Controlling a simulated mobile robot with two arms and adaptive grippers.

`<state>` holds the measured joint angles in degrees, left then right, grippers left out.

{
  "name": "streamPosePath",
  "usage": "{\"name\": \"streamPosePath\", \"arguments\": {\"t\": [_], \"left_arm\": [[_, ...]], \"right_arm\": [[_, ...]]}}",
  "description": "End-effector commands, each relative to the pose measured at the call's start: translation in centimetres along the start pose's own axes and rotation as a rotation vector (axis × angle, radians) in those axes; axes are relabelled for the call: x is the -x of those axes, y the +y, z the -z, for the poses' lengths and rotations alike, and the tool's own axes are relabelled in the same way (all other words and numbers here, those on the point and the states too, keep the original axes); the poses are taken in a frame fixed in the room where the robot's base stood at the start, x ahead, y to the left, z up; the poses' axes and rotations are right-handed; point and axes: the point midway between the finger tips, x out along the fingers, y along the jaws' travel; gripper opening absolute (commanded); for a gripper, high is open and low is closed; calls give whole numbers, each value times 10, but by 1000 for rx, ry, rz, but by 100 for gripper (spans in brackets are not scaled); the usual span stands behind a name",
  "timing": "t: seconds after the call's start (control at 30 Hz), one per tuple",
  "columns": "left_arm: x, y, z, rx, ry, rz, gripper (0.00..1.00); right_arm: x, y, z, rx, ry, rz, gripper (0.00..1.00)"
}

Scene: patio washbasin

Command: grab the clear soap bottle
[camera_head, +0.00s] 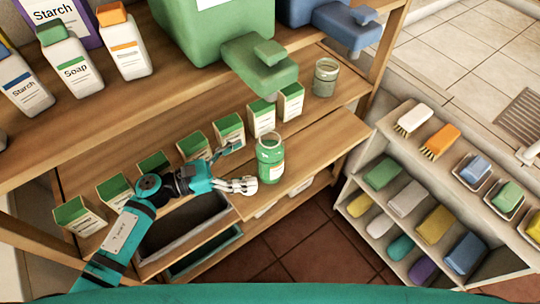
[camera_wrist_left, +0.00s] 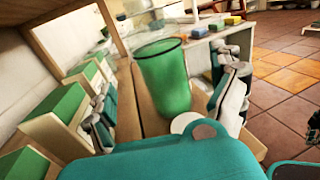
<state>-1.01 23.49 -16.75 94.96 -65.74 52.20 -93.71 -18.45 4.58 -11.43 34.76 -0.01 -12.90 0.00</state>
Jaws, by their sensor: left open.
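A second clear glass jar (camera_head: 325,78) stands farther back on the shelf. I cannot tell from labels which vessel holds soap. My right gripper is not in view.
A row of green-and-white boxes (camera_head: 229,129) lines the shelf behind my left arm. A green dispenser with a tap (camera_head: 262,68) overhangs the shelf. A grey tray (camera_head: 180,232) sits below. A rack of brushes and sponges (camera_head: 400,145) stands right.

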Motion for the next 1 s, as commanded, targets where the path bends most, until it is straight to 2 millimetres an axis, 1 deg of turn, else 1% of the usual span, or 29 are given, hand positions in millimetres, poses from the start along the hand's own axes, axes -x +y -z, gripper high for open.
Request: {"name": "streamPosePath", "arguments": {"t": [0.03, 0.17, 0.23, 0.3, 0.4, 0.5, 0.63, 0.83, 0.87, 1.0], "left_arm": [[-6, 0, -5, -2, -5, 2, 94], [-14, 0, -5, -2, -4, 2, 94], [-23, 0, -7, -2, -6, 3, 94], [-35, 0, -8, 0, -6, 3, 94], [-52, 0, -8, 0, -6, 2, 94], [-65, 0, -7, 0, -6, 1, 94], [-72, 0, -4, -2, -3, 2, 94], [-72, 0, -4, -2, -3, 2, 94], [-72, 0, -4, -2, -3, 2, 91], [-72, 0, -4, -1, -3, 2, 73]], "right_arm": [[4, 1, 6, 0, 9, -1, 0], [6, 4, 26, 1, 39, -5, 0], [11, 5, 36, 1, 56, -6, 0], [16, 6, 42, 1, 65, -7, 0], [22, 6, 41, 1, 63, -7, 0], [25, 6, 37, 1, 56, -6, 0], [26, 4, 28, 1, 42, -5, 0], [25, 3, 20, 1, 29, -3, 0], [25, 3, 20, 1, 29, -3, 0], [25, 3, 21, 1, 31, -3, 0]]}}
